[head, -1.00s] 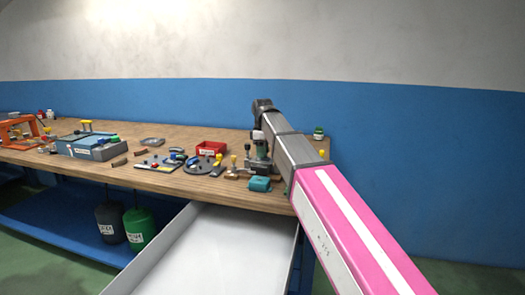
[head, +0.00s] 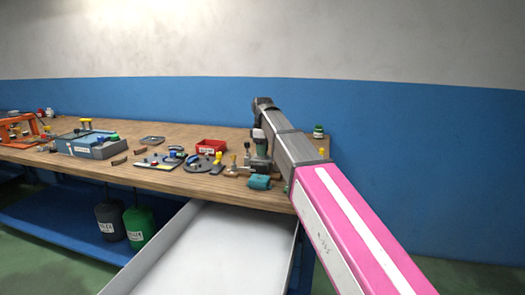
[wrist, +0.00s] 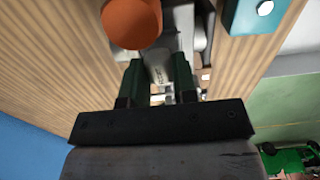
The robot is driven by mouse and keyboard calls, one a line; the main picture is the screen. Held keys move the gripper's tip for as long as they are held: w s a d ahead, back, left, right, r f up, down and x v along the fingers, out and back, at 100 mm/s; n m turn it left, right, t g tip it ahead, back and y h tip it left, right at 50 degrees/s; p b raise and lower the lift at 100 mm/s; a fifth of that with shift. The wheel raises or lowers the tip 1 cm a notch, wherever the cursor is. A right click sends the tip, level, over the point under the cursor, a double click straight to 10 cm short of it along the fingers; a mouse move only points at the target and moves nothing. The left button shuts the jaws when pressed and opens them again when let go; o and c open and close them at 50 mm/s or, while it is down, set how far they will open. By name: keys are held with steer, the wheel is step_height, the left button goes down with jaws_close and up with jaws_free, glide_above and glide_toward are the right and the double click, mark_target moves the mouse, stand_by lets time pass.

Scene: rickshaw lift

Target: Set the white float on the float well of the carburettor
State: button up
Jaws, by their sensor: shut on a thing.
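My gripper (wrist: 158,72) points down over the right end of the bench, its dark green fingers shut on a pale grey-white piece (wrist: 160,68), seemingly the white float. In the head view my gripper (head: 262,150) is small and mostly hidden by my arm, and the held piece cannot be made out. A round orange top (wrist: 132,22) and a pale grey metal body lie just beyond the fingers in the wrist view. Brass-coloured parts (head: 238,171) stand beside the gripper in the head view. I cannot tell which part is the carburettor's float well.
A teal block (head: 259,182) sits near the bench's front edge and also shows in the wrist view (wrist: 262,10). A red bin (head: 211,146), a round dark plate (head: 198,164) and a grey box (head: 92,146) stand to the left. A white drawer (head: 215,245) juts out below.

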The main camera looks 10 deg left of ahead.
steer(key=shift+f, duration=0.4)
stand_by(0.8)
steer(key=o, duration=1.4)
steer(key=shift+c, duration=0.2)
steer(key=shift+r, duration=0.15)
steer(key=shift+r, duration=3.4)
